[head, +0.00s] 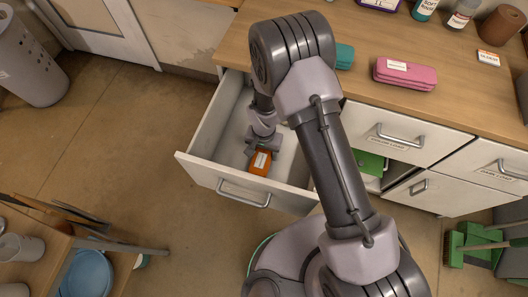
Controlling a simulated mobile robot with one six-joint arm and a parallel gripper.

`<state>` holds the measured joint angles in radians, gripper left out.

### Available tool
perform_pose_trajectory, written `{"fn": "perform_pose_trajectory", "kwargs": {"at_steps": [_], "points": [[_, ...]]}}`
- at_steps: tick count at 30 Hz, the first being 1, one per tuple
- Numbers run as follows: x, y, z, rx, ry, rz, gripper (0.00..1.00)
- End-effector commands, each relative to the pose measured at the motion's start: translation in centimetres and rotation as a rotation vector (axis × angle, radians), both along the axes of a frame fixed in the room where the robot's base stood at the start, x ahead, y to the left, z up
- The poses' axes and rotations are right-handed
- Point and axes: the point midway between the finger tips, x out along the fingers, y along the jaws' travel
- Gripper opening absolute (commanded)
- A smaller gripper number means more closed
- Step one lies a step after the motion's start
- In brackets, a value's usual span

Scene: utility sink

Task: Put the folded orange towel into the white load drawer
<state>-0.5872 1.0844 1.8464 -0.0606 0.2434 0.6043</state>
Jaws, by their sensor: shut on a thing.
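The folded orange towel (260,163) has a small white label and shows at the end of my gripper (262,151). My gripper is shut on the towel and points down over the open white load drawer (198,171). The towel appears within the drawer's outline, near its front panel. I cannot tell whether it touches the drawer floor. The right part of the drawer is hidden by my arm.
A folded pink towel (405,75) and a partly hidden teal towel (345,56) lie on the wooden counter (460,100). Closed drawers (397,130) are to the right. A blue basin (86,275) is at the lower left. Green brushes (455,245) stand at the right.

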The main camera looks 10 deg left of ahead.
Motion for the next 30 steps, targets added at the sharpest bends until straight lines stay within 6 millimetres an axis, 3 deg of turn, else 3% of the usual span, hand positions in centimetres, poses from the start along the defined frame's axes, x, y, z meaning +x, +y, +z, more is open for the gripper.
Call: {"fn": "perform_pose_trajectory", "kwargs": {"at_steps": [8,9,11,22,30], "points": [[0.0,0.0,-0.3,0.000,0.000,0.000,0.16],[0.0,0.0,-0.2,0.000,0.000,0.000,0.69],[0.0,0.0,-0.1,0.000,0.000,0.000,0.81],[0.0,0.0,0.7,0.000,0.000,0.000,0.83],[0.1,0.1,8.2,0.002,-0.002,0.000,0.83]]}}
